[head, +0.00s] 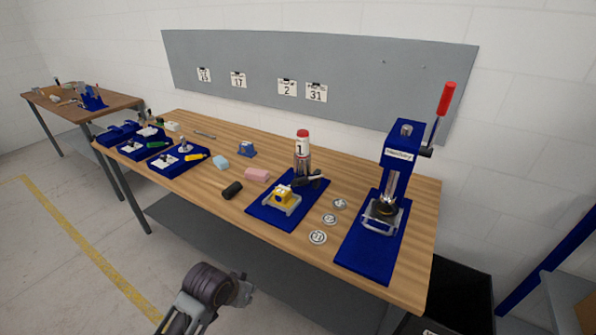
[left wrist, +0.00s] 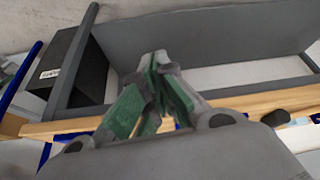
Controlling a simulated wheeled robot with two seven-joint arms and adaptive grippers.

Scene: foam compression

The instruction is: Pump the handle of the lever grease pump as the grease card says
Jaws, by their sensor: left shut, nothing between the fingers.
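What looks like the lever grease pump, a grey cylinder with a red top and a "1" label (head: 302,150), stands upright on the bench. A black lever-like part (head: 311,180) sits low beside it. A yellow block in a grey holder (head: 284,198) is just in front, on a blue mat (head: 262,216). White number cards (head: 287,88) hang on the grey board; I cannot tell which, if any, is the grease card. My left gripper (left wrist: 160,62) is shut and empty in the left wrist view, green-padded fingers together, apart from the pump. My right gripper is not in view.
A blue lever press (head: 394,165) with a red handle (head: 446,98) stands at right. Several round discs (head: 318,237) lie between it and the blue mat. Blue trays (head: 165,163), foam pieces (head: 257,174) and a black roll (head: 232,190) are further left. The bench's front edge has free room.

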